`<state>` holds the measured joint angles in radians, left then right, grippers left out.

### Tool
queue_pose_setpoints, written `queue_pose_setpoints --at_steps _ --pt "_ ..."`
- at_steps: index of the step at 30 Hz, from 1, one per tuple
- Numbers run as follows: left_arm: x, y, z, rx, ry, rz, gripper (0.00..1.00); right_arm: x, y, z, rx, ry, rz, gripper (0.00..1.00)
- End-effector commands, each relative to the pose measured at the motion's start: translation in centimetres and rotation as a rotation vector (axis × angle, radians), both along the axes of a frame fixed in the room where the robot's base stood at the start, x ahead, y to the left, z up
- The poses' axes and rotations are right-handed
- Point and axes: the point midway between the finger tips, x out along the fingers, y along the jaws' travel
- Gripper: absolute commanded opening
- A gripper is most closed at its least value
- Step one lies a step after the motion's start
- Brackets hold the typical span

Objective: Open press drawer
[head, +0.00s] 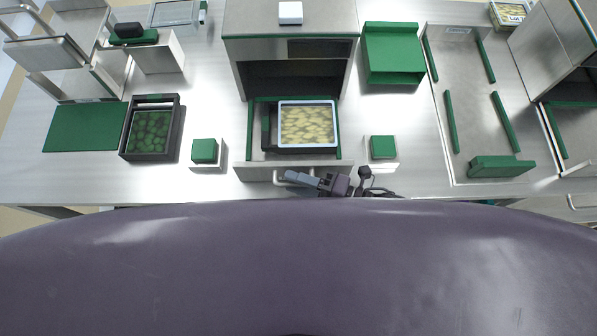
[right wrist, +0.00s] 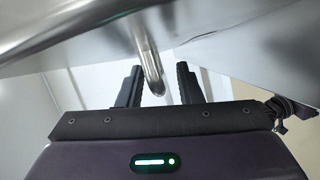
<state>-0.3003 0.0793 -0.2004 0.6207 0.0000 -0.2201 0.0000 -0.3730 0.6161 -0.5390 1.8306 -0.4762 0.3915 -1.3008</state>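The press (head: 290,22) stands at the centre back of the table in the head view. Its drawer (head: 243,172) is out in front of the press body, and a tray with a pale blue rim and yellowish contents (head: 307,125) sits in it. The drawer's metal handle (head: 276,178) is at the front edge and partly hidden by my right gripper (head: 304,179). In the right wrist view, the fingers of my right gripper (right wrist: 159,88) are apart, with the handle's bent bar (right wrist: 150,70) between them and gaps visible beside it. My left gripper is not in view.
Small green-topped blocks (head: 204,151) (head: 382,147) flank the drawer. A black-framed tray with green contents (head: 174,146) and a green mat (head: 84,127) lie left. A green-railed metal plate (head: 475,110) lies right. The table's front edge is close to my body.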

Motion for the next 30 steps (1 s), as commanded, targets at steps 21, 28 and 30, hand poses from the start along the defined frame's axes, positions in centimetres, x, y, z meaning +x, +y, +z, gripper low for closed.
queue_pose_setpoints --at_steps 21,28,30 --pt "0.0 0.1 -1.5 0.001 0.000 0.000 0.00 -2.9 -7.2 0.6 0.000 0.001 0.000 0.33" --pt "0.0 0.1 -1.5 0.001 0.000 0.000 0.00 -2.9 -7.2 0.7 0.001 0.000 0.000 0.33" --pt "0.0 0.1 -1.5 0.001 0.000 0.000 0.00 -2.9 -7.2 0.7 0.001 0.000 0.000 0.33"
